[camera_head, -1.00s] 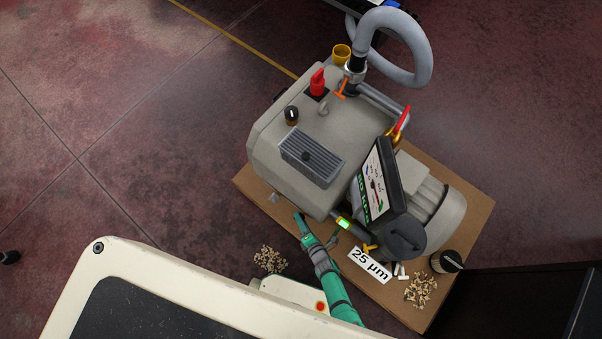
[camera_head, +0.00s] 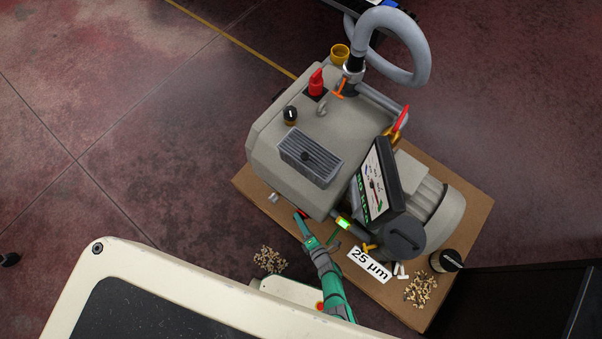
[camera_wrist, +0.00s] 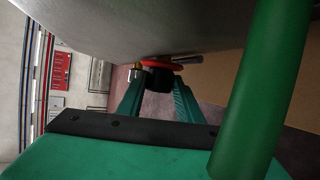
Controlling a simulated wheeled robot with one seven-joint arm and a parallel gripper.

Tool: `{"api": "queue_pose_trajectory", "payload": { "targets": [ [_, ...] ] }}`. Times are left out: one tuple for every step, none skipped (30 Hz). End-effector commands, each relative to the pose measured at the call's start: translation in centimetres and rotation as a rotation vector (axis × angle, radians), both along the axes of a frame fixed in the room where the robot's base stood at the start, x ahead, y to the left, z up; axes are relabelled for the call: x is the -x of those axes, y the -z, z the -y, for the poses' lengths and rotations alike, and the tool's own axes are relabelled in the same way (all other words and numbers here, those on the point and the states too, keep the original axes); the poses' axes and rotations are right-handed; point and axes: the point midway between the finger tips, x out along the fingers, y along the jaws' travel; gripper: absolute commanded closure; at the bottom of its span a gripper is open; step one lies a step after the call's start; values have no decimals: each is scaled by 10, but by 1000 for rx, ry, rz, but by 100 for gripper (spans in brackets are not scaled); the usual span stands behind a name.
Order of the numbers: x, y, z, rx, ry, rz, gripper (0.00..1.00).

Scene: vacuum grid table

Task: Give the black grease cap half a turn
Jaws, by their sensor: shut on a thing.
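The black grease cap (camera_wrist: 157,80) shows in the wrist view between my fingertips, under the grey pump body. A red ring or disc (camera_wrist: 165,65) sits right behind it. My gripper (camera_wrist: 156,83) is shut on the cap, with one green finger on each side. In the head view my gripper (camera_head: 299,217) reaches to the lower front edge of the grey pump (camera_head: 265,160). The cap itself is hidden there; only a bit of red shows by the fingertips.
The pump stands on a brown board (camera_head: 470,225). A brass fitting (camera_wrist: 137,66) is beside the cap.

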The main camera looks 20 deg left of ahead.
Motion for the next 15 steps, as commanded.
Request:
{"api": "queue_pose_trajectory", "payload": {
  "targets": [
    [1, 1, -2, 3, -2, -3, 90],
    [1, 1, -2, 3, -2, -3, 90],
    [1, 1, -2, 3, -2, -3, 90],
    [1, 1, -2, 3, -2, -3, 90],
    [1, 1, -2, 4, -2, -4, 63],
    [0, 1, -1, 3, -2, -3, 53],
    [0, 1, -1, 3, -2, -3, 49],
    [0, 1, -1, 3, -2, -3, 49],
    [0, 1, -1, 3, -1, -2, 49],
    [0, 1, -1, 2, 0, -2, 49],
    [0, 1, -1, 2, 0, -2, 49],
    [0, 1, -1, 2, 0, -1, 49],
    [0, 0, -1, 2, 0, -1, 49],
    [0, 0, -1, 2, 0, -1, 49],
    [0, 0, 0, 2, 0, -1, 49]
  ]
}}
